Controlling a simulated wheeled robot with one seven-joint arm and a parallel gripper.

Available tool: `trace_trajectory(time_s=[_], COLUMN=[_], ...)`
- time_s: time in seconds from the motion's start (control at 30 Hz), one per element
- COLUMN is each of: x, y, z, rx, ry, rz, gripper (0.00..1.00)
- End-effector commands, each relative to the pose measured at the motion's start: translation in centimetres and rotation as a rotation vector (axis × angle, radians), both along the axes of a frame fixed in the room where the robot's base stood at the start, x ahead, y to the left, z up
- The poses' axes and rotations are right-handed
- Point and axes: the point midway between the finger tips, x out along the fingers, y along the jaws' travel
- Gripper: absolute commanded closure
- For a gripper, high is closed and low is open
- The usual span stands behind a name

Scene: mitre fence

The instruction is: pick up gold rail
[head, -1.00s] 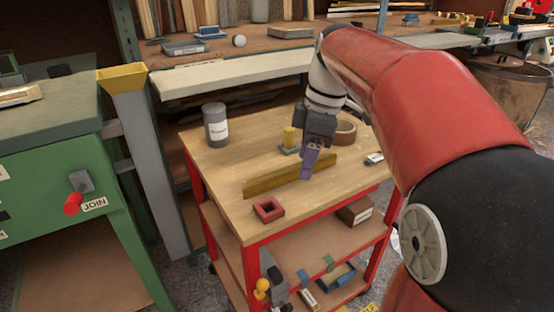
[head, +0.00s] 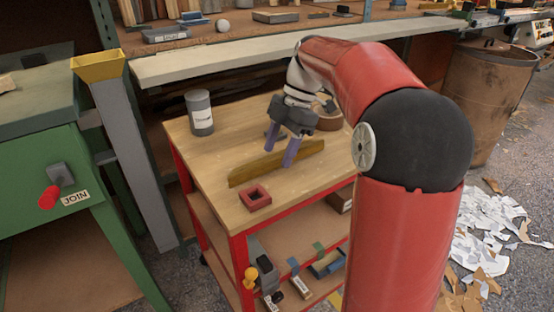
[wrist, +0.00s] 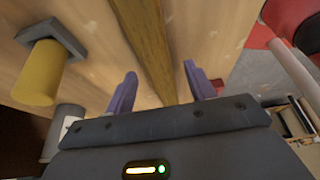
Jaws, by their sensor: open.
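The gold rail (head: 248,173) is a long, narrow bar lying on the wooden top of the red cart (head: 213,165). My gripper (head: 279,156) is open over the rail, pointing down, with two purple fingers apart. In the wrist view the rail (wrist: 151,45) runs lengthwise between the fingertips (wrist: 160,70), with one finger on each side and a gap to both. I cannot tell how far down the fingers reach beside it. The gripper hides part of the cart top behind it in the head view.
A red square frame (head: 255,197) lies in front of the rail. A grey can (head: 200,112) stands at the back left. A brown tape roll (head: 330,121) is behind my gripper. A yellow cylinder on a grey base (wrist: 42,72) stands left in the wrist view.

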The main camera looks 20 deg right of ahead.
Motion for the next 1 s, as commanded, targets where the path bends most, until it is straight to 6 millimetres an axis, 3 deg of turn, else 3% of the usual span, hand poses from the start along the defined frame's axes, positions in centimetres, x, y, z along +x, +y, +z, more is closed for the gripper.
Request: trace_trajectory(time_s=[0.27,0.67,1.0], x=[-0.04,-0.04,-0.05], y=[0.19,0.18,0.37], z=[-0.41,-0.38,-0.01], rx=[-0.001,-0.001,0.000], ry=[-0.002,-0.002,-0.002], rz=[0.001,0.001,0.000], gripper=[0.45,0.95,0.95])
